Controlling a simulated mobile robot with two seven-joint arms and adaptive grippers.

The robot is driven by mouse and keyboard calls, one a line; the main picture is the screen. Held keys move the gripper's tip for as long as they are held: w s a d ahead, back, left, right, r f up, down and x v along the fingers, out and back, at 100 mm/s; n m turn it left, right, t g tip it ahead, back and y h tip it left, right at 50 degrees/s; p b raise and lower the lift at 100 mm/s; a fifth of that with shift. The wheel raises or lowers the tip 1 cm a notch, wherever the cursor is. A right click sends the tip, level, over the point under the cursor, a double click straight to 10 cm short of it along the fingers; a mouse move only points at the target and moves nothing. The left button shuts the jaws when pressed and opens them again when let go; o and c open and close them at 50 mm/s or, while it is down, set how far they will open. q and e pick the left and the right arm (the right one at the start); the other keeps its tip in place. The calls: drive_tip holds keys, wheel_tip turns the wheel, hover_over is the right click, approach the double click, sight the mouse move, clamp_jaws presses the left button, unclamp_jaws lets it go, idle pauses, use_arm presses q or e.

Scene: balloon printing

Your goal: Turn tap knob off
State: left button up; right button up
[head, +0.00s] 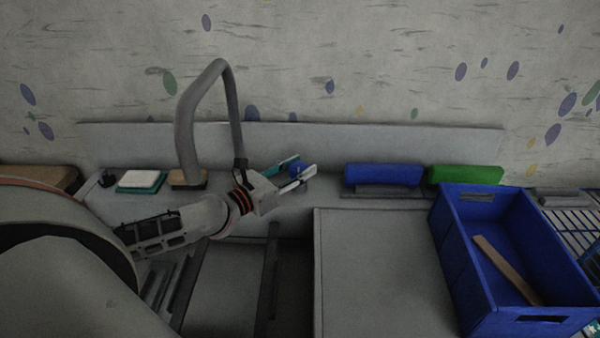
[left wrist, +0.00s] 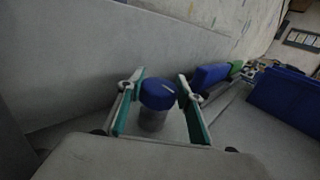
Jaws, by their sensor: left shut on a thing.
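The tap knob (head: 297,169) is a blue round cap on the back ledge, to the right of the grey arched tap spout (head: 186,125). In the left wrist view the blue knob (left wrist: 158,94) sits on a grey cylindrical base, with a pale mark on its top. My left gripper (head: 304,166) reaches in from the left, with its fingers on either side of the knob, shut on it. The teal-lined fingers also show in the left wrist view (left wrist: 160,100). The fingers partly hide the knob in the head view. My right gripper is not in view.
Blue (head: 383,175) and green (head: 465,175) rolls lie to the right. A blue crate (head: 460,255) holds a wooden strip. The grey counter (head: 380,270) before it is clear.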

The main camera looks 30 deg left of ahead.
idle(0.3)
use_arm(q)
drive_tip(key=o, duration=1.1)
drive_tip(key=shift+s+a, duration=0.1)
drive_tip(key=shift+s, duration=0.35)
drive_tip(key=v, duration=1.1)
drive_tip(key=shift+a, duration=0.2)
